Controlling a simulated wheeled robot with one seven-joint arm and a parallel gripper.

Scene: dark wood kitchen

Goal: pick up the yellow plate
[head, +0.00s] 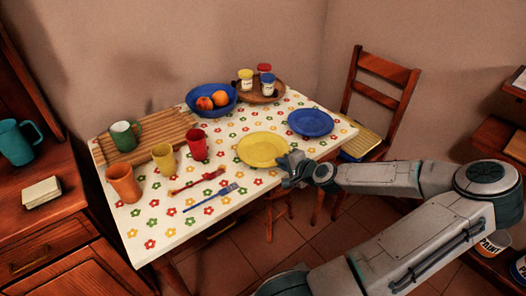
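The yellow plate (262,149) lies flat on the table's flowered cloth, near the right front edge. My gripper (286,163) is at the plate's right front rim, reaching in from the right. The fingers are small in this view and overlap the rim. I cannot tell whether they touch the plate, or whether they are open or shut. The plate shows no visible tilt.
A blue plate (310,122) lies just behind and right of the yellow one. A wooden chair (383,92) stands right of the table (165,240).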

